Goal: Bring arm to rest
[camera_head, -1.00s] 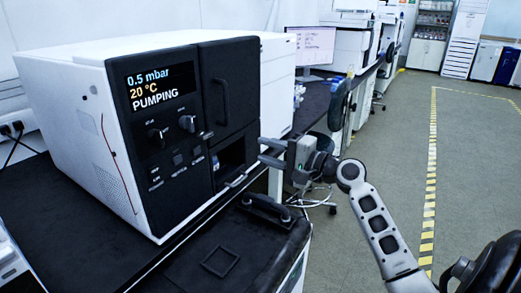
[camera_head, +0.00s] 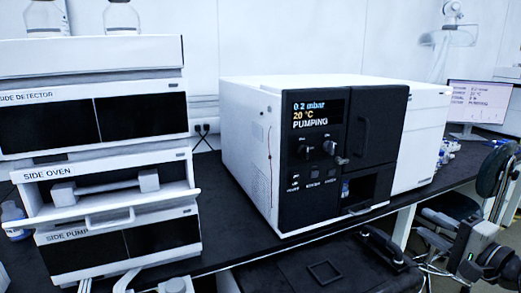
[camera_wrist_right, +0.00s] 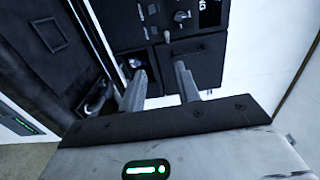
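My right gripper (camera_head: 434,227) is at the right of the head view, in front of and to the right of the black-fronted vacuum unit (camera_head: 376,138). In the right wrist view its two fingers (camera_wrist_right: 160,88) stand apart with nothing between them, pointing toward the unit's front. The unit's display (camera_head: 318,114) reads 0.2 mbar, 20 °C, PUMPING. Its upper door is shut, and the small bay below is open with a small item inside. My left gripper is not in view.
A stack of white modules (camera_head: 95,105) stands at left; its side oven (camera_head: 105,187) shows a bar-like part at its front. A black bench (camera_head: 222,242) runs below. A monitor (camera_head: 478,103) and a chair (camera_head: 490,195) are at right, the chair close to my right gripper.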

